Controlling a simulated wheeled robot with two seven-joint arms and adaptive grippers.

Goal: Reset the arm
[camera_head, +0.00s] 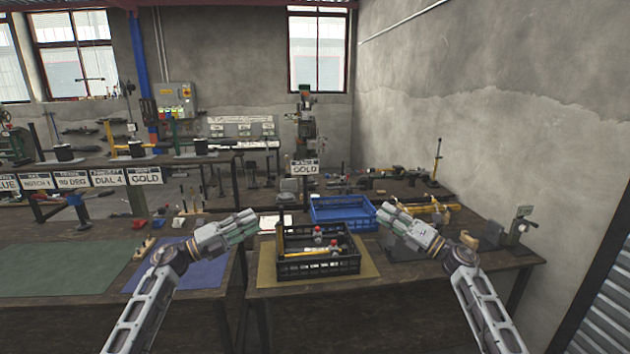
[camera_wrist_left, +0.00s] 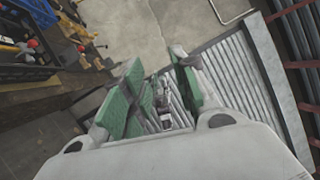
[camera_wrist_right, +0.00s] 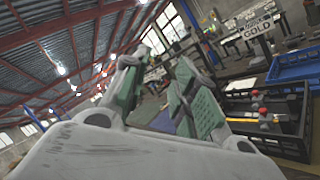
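My left gripper (camera_head: 242,228) is raised in front of the benches, left of the black crate in the head view. In the left wrist view its green-padded fingers (camera_wrist_left: 158,92) stand apart with nothing between them. My right gripper (camera_head: 394,219) is raised to the right of the black crate. In the right wrist view its green-padded fingers (camera_wrist_right: 155,92) also stand apart and empty. Both arms come up from the lower edge of the head view with the grippers angled inward toward each other. Neither gripper touches anything that I can see.
A black crate (camera_head: 318,269) with several tools stands on a yellow mat (camera_head: 374,277) on the bench. A blue crate (camera_head: 343,207) is behind it. A green mat (camera_head: 65,268) and a blue mat (camera_head: 205,274) lie left. A GOLD sign (camera_head: 305,168) stands behind.

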